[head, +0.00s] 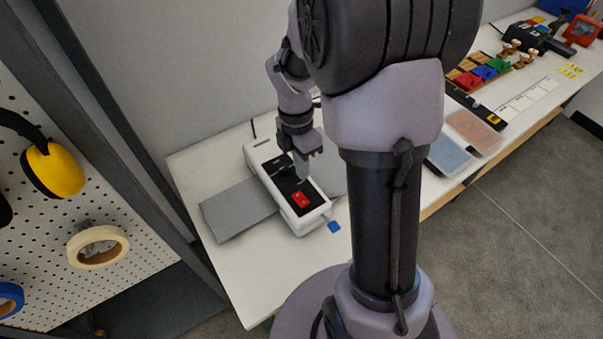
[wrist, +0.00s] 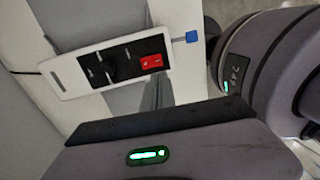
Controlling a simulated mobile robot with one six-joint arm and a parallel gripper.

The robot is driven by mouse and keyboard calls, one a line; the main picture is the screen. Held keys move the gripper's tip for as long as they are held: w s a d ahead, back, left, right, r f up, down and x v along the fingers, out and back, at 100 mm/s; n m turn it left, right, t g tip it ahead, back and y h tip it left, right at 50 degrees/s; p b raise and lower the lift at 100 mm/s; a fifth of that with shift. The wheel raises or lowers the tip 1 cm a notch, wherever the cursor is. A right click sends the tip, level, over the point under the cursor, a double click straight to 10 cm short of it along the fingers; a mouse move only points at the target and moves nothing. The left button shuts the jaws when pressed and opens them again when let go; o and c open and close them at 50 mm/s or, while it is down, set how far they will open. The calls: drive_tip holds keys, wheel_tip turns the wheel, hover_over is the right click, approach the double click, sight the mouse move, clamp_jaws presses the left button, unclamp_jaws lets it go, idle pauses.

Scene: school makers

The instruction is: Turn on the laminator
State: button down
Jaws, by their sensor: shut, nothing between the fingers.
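The laminator (head: 258,154) is a white box with a black top panel, standing on the white table at the left. It also shows in the wrist view (wrist: 67,76). A red rocker switch (head: 301,200) sits at the near end of its panel and shows in the wrist view (wrist: 152,62). A black knob (wrist: 107,69) is farther along the panel. My gripper (head: 301,176) is shut and empty, pointing down over the panel just behind the red switch. I cannot tell whether it touches the panel. In the wrist view the fingertips are not clearly seen.
Grey flat trays (head: 238,208) stick out from the laminator's sides. A pegboard with yellow ear muffs (head: 58,171) and tape (head: 98,246) stands at the left. Coloured blocks (head: 484,72) and flat boxes lie farther right on the table.

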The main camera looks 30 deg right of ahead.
sight(305, 203)
drive_tip(key=f+b, duration=0.1)
drive_tip(key=f, duration=0.2)
drive_tip(key=f+b, duration=0.2)
drive_tip(key=f, duration=0.2)
drive_tip(key=s+f+b, duration=0.1)
drive_tip(key=f, duration=0.2)
drive_tip(key=shift+f, duration=0.15)
drive_tip(key=shift+s+f+b, duration=0.15)
drive_tip(key=shift+f+b, duration=0.15)
drive_tip(key=shift+f, duration=0.05)
drive_tip(key=shift+f, duration=0.2)
drive_tip(key=shift+r, duration=0.1)
drive_tip(key=shift+w+r+p, duration=0.25)
drive_tip(key=shift+w+p, duration=0.45)
drive_tip(key=shift+p, duration=0.05)
